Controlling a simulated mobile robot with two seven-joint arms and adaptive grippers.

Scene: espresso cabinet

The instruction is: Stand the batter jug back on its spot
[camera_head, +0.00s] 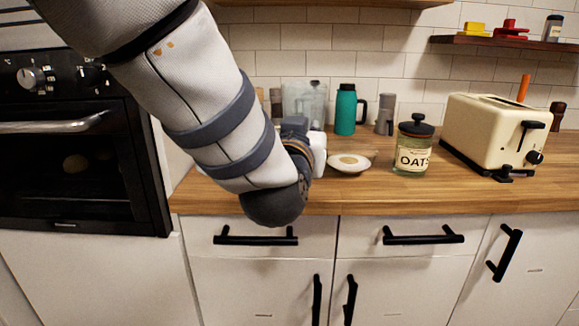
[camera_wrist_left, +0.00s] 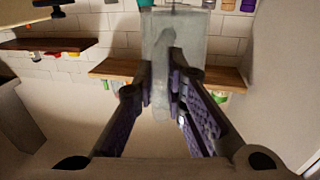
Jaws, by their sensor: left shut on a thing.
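The batter jug (camera_head: 305,98) is a translucent, pale grey jug, seen at the back of the counter just beyond my left gripper (camera_head: 294,126). It looks upright there, and its lower part is hidden by my gripper and arm. In the left wrist view the jug (camera_wrist_left: 188,28) is at the top centre, between the fingertips of my left gripper (camera_wrist_left: 175,84). The fingers are shut on the jug's handle. I cannot tell whether the jug's base touches the counter. My right gripper is in neither view.
On the wooden counter (camera_head: 384,194) stand a pale dish (camera_head: 349,163), a teal bottle (camera_head: 345,110), a grey canister (camera_head: 385,115), an oats jar (camera_head: 413,147) and a cream toaster (camera_head: 490,130). A black oven (camera_head: 75,150) is at left. A shelf (camera_head: 500,42) hangs at upper right.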

